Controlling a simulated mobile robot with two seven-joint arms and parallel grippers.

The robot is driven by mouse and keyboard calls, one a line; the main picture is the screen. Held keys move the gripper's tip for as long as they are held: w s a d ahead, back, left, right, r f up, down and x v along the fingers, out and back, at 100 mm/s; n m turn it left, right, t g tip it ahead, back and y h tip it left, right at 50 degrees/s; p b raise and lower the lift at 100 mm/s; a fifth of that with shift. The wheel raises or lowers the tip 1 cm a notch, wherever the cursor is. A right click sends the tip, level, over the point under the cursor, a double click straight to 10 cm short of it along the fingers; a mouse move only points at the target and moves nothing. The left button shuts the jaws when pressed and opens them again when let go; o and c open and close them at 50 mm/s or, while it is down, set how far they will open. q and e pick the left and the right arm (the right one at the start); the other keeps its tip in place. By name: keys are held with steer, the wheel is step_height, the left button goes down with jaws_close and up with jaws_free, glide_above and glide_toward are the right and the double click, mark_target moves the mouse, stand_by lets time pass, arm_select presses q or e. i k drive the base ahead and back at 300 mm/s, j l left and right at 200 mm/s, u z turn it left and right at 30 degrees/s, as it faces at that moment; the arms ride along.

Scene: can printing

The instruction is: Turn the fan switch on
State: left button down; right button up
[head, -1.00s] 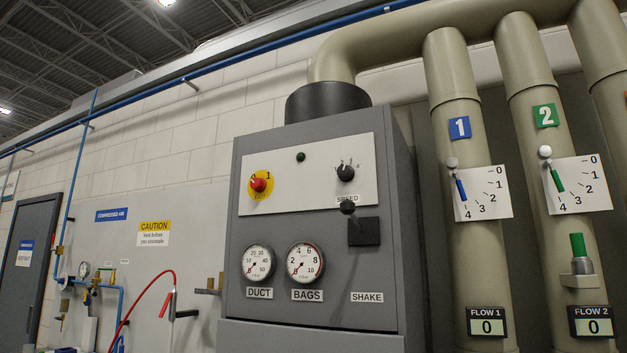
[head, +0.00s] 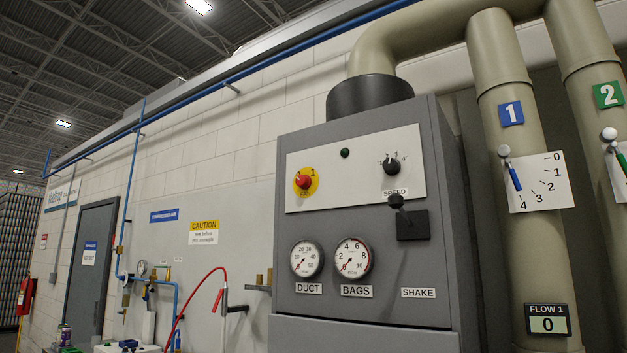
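The fan switch is a red rotary knob (head: 303,182) on a yellow round plate marked 0 and 1. It sits at the left of the white panel (head: 345,195) on a grey cabinet (head: 375,297). The panel also holds a dark indicator lamp (head: 345,153) and a black SPEED knob (head: 391,166). The exact angle of the red knob is too small to tell. Neither of my grippers shows in the head view.
Below the panel are the DUCT gauge (head: 306,258), the BAGS gauge (head: 353,257) and a black SHAKE lever (head: 396,201). Beige pipes with flow dials stand at the right. A red hose (head: 192,308) and blue air piping are on the left wall.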

mark_target(304, 182)
steer(key=i+j+z, duration=0.1)
steer(key=j, duration=0.3)
steer(key=i+j, duration=0.25)
steer(key=i+j+z, duration=0.15)
steer(key=j, duration=0.35)
steer(key=i+j+z, duration=0.1)
steer(key=j, duration=0.3)
